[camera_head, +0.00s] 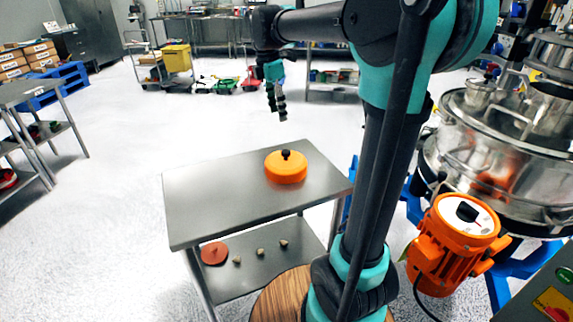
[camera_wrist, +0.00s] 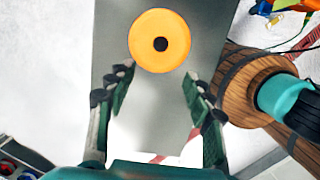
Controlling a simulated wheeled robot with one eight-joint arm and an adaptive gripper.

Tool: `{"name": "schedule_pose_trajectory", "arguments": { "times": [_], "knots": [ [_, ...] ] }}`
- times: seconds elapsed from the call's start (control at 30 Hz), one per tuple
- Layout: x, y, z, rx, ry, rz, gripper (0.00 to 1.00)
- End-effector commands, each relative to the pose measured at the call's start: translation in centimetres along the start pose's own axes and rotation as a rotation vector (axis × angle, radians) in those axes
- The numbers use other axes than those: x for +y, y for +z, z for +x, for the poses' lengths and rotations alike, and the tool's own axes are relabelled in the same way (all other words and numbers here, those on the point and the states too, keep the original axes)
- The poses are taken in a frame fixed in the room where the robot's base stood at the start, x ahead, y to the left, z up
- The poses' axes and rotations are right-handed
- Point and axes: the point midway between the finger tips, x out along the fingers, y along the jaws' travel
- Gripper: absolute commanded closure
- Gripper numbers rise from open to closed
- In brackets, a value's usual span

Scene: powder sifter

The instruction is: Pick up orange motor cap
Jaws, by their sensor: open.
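The orange motor cap (camera_head: 286,168) is a round, domed cover with a small black knob on top. It rests on the right rear part of a steel table (camera_head: 215,205). In the wrist view the cap (camera_wrist: 142,42) shows from above, just beyond my fingertips, with its dark knob at the centre. My gripper (camera_head: 277,108) hangs above the table near the cap and does not touch it. In the wrist view my gripper (camera_wrist: 155,80) has its two fingers spread apart with nothing between them.
The table's lower shelf (camera_head: 262,270) holds a reddish disc (camera_head: 214,253) and several small pieces. An orange motor (camera_head: 455,240) and a steel sifter (camera_head: 510,130) stand at the right. A wooden round base (camera_wrist: 250,85) is beside the table. The tabletop around the cap is clear.

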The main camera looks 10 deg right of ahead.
Motion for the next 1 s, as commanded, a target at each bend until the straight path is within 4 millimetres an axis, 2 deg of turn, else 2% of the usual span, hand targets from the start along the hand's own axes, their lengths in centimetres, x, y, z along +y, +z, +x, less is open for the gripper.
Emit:
{"name": "schedule_pose_trajectory", "arguments": {
  "times": [0.5,0.6,0.87,1.0],
  "knots": [
    [0.0,0.1,9.7,0.001,0.0,0.003,0.48],
    [0.0,0.0,10.9,0.001,0.001,0.003,0.48],
    [0.0,0.1,12.6,0.001,0.001,0.004,0.48],
    [0.0,0.3,14.7,0.001,0.0,0.005,0.48]
  ]
}}
